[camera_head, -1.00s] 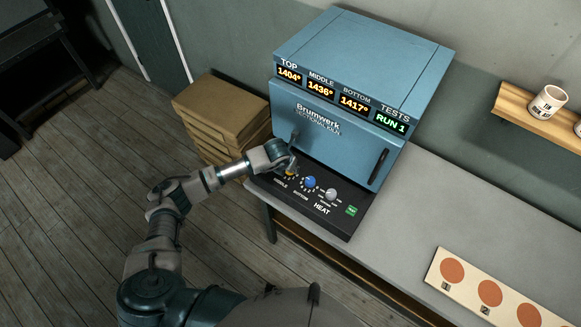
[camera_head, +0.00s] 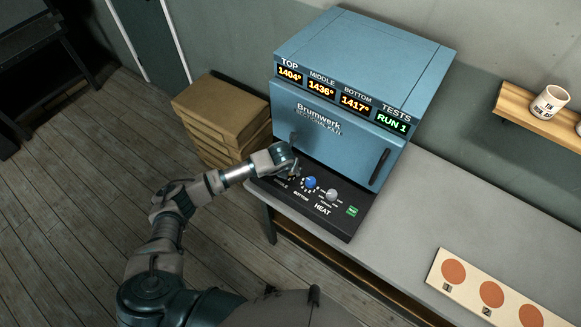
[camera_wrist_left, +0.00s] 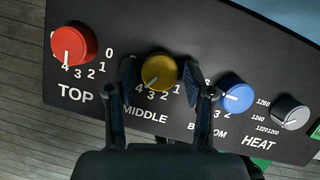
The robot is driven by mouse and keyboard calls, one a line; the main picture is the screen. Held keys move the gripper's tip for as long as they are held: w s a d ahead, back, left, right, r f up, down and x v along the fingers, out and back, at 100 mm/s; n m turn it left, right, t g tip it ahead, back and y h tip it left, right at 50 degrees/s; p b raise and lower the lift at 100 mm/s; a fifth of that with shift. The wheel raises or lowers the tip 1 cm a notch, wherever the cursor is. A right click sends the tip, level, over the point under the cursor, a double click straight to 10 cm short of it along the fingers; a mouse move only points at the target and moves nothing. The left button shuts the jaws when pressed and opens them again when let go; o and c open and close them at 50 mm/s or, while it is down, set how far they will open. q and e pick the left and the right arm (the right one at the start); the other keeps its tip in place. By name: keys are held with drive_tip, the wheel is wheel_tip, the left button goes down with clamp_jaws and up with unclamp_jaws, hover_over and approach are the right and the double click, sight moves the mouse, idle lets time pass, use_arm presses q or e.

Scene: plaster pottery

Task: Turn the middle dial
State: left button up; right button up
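The middle dial is a yellow knob (camera_wrist_left: 158,71) labelled MIDDLE on the black control panel (camera_wrist_left: 120,35) in the left wrist view. My left gripper (camera_wrist_left: 158,75) is open there, with one finger on each side of the yellow dial and visible gaps to it. In the head view my left gripper (camera_head: 290,172) is over the left part of the panel and hides the yellow dial. The blue kiln (camera_head: 330,140) shows TOP 1404°, MIDDLE 1436°, BOTTOM 1417° and RUN 1. My right gripper is not in view.
The red TOP dial (camera_wrist_left: 74,44) is left of the yellow one. The blue BOTTOM dial (camera_wrist_left: 236,95) and grey HEAT dial (camera_wrist_left: 291,112) are to its right. A green button (camera_head: 352,211) is at the panel's right. Boxes (camera_head: 220,108) stand left of the kiln.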

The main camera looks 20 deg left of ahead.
use_arm(q)
drive_tip(key=shift+w+r, duration=0.1)
drive_tip(key=shift+r, duration=0.15)
drive_tip(key=shift+r, duration=0.3)
drive_tip(key=v, duration=1.1)
drive_tip(key=shift+s, duration=0.25)
